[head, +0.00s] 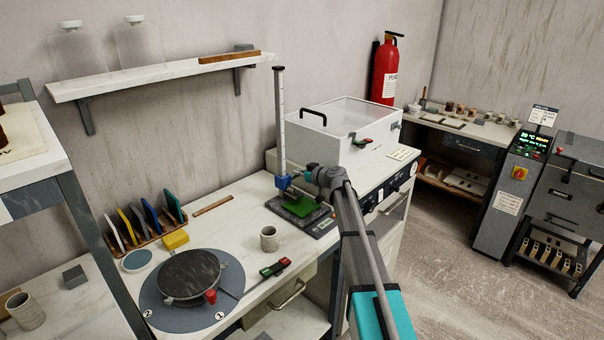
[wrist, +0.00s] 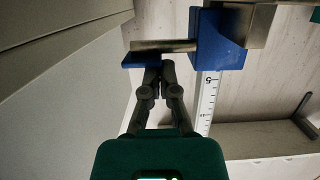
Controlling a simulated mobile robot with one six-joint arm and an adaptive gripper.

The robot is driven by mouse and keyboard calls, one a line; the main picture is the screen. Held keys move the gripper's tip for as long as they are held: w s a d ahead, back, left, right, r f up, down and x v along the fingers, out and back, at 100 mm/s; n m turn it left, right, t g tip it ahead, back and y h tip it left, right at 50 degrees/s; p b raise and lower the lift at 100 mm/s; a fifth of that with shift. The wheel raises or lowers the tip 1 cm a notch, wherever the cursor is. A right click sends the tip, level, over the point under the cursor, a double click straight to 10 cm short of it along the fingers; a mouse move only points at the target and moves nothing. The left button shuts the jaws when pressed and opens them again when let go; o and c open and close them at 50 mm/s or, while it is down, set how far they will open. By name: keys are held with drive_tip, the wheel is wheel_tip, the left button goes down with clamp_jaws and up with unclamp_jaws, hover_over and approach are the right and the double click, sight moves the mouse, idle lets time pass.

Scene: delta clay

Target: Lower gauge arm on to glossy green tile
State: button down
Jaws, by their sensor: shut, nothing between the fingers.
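The gauge has an upright white scale post (head: 280,120) on a dark base (head: 322,226). A blue slider (head: 283,183) sits low on the post, and it also shows in the wrist view (wrist: 218,42) with a blue tab and a metal bar (wrist: 163,46). The glossy green tile (head: 301,208) lies on the base below. My gripper (head: 301,178) is beside the slider, above the tile. In the wrist view its fingers (wrist: 154,66) are shut and empty, tips at the blue tab. I cannot tell whether they touch it. The gap between gauge arm and tile is hidden.
A white lidded cabinet (head: 340,140) stands right behind the gauge. A small cup (head: 268,239), a round turntable (head: 190,276) and a rack of coloured tiles (head: 146,224) are to the left. A wall shelf (head: 160,77) is above them.

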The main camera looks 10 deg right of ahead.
drive_tip(key=shift+f, duration=0.1)
idle(0.4)
wheel_tip(320, 180, up, 4)
drive_tip(key=p, duration=0.4)
drive_tip(key=shift+r, duration=0.2)
drive_tip(key=p+v, duration=0.2)
drive_tip(key=v, duration=0.7)
drive_tip(key=shift+s+d+f, duration=0.15)
drive_tip(key=shift+s+d, duration=0.1)
drive_tip(key=shift+s, duration=0.15)
drive_tip(key=shift+p, duration=0.35)
wheel_tip(320, 180, up, 6)
drive_tip(key=w+a+g+h+p, duration=0.1)
drive_tip(key=g+h+p, duration=0.2)
drive_tip(key=p, duration=1.1)
drive_tip(key=shift+w+g+h, duration=0.35)
drive_tip(key=shift+g+h, duration=0.05)
drive_tip(key=shift+g, duration=0.6)
drive_tip(key=shift+w+a+f, duration=0.1)
drive_tip(key=shift+a+f, duration=0.15)
